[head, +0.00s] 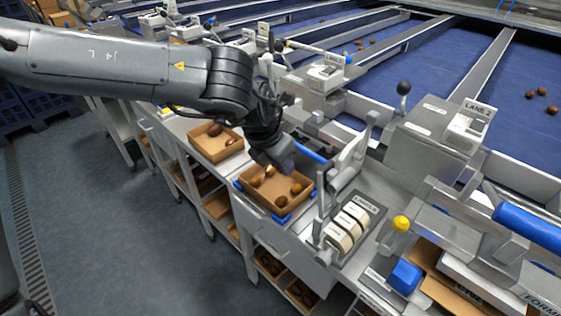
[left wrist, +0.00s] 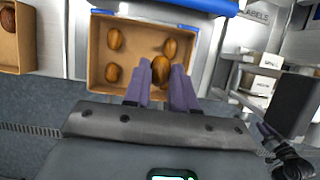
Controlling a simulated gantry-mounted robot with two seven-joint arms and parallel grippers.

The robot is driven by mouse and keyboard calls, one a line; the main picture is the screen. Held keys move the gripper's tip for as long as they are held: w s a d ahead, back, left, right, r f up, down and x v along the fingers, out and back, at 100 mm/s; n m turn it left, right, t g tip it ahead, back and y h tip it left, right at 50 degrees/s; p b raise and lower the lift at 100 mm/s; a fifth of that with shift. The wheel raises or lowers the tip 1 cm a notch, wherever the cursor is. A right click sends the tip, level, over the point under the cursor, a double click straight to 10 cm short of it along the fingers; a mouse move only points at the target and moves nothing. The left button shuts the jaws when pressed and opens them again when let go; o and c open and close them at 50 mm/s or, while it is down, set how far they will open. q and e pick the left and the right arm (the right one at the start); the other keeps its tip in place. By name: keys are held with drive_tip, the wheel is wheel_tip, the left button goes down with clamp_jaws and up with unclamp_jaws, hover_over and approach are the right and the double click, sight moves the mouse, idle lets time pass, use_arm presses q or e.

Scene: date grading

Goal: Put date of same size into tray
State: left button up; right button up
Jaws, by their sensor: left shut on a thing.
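A brown cardboard tray (head: 258,198) sits on the bench between blue corner holders. It also shows in the left wrist view (left wrist: 140,46). Inside it lie several brown dates, among them one at the far left (left wrist: 114,39), one at the near left (left wrist: 111,74) and one at the right (left wrist: 170,46). My left gripper (head: 280,163) reaches down into the tray. Its fingers (left wrist: 159,80) are shut on a date (left wrist: 161,68), close beside the right-hand date. Whether the held date touches the tray floor is unclear. My right gripper is not seen.
A second cardboard tray (head: 203,153) with dates stands to the left. A steel lever stand (head: 345,165) and label rolls (head: 345,228) are close on the right. Blue conveyor lanes (head: 430,60) with loose dates lie behind. The aisle floor (head: 130,220) is clear.

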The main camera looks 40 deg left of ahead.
sight(279, 169)
use_arm(q)
drive_tip(key=shift+f, duration=0.15)
drive_tip(key=shift+f+b, duration=1.25)
drive_tip(key=shift+f, duration=0.25)
drive_tip(key=shift+f+b, duration=1.5)
drive_tip(key=shift+f, duration=0.55)
idle(0.6)
drive_tip(key=o, duration=0.8)
drive_tip(key=shift+c, duration=0.2)
